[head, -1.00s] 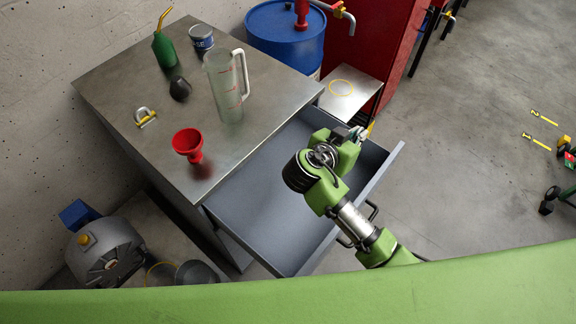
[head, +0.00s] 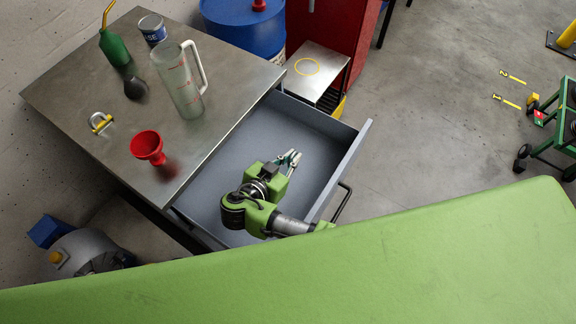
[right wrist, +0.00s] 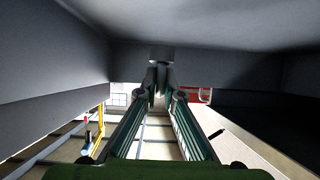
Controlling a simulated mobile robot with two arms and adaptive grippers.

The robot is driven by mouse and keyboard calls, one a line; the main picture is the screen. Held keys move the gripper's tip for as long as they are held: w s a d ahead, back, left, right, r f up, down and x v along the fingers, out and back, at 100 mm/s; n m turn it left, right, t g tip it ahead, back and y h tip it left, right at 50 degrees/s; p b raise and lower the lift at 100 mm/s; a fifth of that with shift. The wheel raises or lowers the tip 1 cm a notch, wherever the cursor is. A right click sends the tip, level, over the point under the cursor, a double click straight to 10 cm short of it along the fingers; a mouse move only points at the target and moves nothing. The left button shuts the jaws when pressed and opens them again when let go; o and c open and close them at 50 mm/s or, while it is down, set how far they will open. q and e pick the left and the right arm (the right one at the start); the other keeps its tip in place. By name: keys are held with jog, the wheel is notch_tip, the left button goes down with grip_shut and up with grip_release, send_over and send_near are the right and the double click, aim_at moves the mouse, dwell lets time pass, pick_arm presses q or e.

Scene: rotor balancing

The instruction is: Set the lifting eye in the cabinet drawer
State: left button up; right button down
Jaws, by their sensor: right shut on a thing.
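The cabinet drawer (head: 262,138) is pulled open and shows a bare grey floor. My right gripper (head: 291,159) is over the drawer's inside, within its outline in the head view. In the right wrist view its fingers (right wrist: 160,84) are shut on a small grey piece, the lifting eye (right wrist: 161,54), at the fingertips. The fingers hide most of it, and grey drawer surfaces lie close around it. I cannot tell whether it touches the drawer floor. My left gripper is not in view.
The cabinet top (head: 85,80) holds a red funnel (head: 147,146), a clear jug (head: 180,82), a green oil can (head: 114,47), a tin (head: 152,29) and a shackle (head: 101,122). A blue drum (head: 245,25) and a small metal stand (head: 318,72) are behind the drawer.

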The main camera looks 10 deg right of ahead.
jog(key=shift+s+a+f, duration=0.15)
jog(key=shift+a+f, duration=0.2)
jog(key=shift+f, duration=0.05)
jog(key=shift+s+a+f, duration=0.15)
jog(key=shift+a+f, duration=0.05)
jog(key=shift+f, duration=1)
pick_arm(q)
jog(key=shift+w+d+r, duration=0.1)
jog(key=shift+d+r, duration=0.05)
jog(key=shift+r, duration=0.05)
pick_arm(e)
jog(key=shift+f, duration=0.6)
jog(key=c, duration=2.2)
grip_release()
jog(key=b+v, duration=0.1)
jog(key=v, duration=0.6)
jog(key=shift+s+a+r, duration=0.1)
jog(key=shift+s, duration=0.05)
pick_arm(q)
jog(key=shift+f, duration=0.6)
